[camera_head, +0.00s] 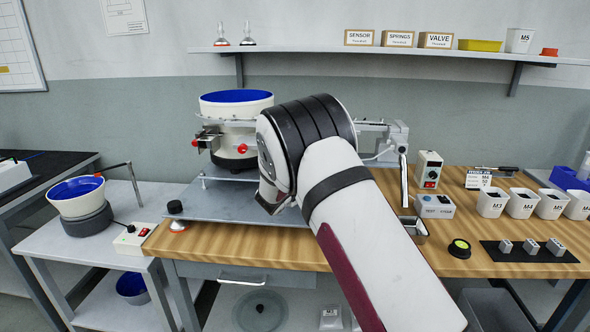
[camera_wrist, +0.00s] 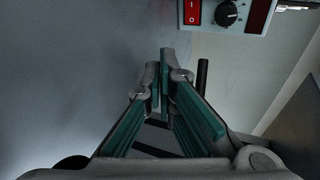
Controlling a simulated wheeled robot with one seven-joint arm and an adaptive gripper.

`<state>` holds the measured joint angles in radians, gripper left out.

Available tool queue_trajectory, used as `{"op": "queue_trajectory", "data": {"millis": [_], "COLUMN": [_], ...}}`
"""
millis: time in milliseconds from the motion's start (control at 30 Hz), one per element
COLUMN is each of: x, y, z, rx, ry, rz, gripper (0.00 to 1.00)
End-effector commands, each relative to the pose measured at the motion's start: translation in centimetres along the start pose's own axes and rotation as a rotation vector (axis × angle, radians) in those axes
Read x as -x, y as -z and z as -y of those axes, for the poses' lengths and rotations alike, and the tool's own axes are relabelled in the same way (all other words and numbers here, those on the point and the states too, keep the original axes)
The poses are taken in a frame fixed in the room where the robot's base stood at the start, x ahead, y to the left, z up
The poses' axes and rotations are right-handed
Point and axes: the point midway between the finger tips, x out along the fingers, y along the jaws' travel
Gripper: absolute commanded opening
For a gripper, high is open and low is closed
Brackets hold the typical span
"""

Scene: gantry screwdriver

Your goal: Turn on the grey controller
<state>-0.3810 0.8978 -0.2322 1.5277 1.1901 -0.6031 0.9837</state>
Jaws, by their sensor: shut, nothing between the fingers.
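In the wrist view, a light grey controller (camera_wrist: 253,14) shows at the top right, cut off by the frame edge. It has a red rocker switch (camera_wrist: 193,12) marked I and O, a black knob (camera_wrist: 227,14) and a dark red display. My gripper (camera_wrist: 160,68) is shut and empty, with its fingertips below and left of the switch, apart from it in the picture. In the head view, my arm hides the fingers. A grey box with a red switch (camera_head: 429,170) stands on the wooden bench right of my arm; I cannot tell whether it is the same controller.
A blue-lined bowl feeder (camera_head: 236,105) stands behind my arm on a grey plate (camera_head: 225,202). A test unit (camera_head: 434,206), labelled bins (camera_head: 491,203) and a black-yellow button (camera_head: 459,248) are on the right. A white switch box (camera_head: 132,239) stands on the left table.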

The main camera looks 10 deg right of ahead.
Motion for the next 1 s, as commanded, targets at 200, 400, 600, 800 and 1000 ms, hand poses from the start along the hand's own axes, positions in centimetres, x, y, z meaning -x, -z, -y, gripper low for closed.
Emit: {"op": "queue_trajectory", "data": {"millis": [200, 400, 600, 800, 1000], "x": [-1.0, -3.2, -5.5, -7.1, -7.7], "y": [-0.3, -1.2, -2.1, -2.7, -2.9], "z": [0.3, 1.2, 2.1, 2.6, 2.9], "rx": [-0.001, -0.001, -0.002, -0.003, 0.0], "ry": [0.0, 0.001, 0.002, 0.001, 0.0], "rz": [-0.001, 0.0, 0.001, 0.0, 0.0], "gripper": [0.0, 0.0, 0.0, 0.0, 0.0]}}
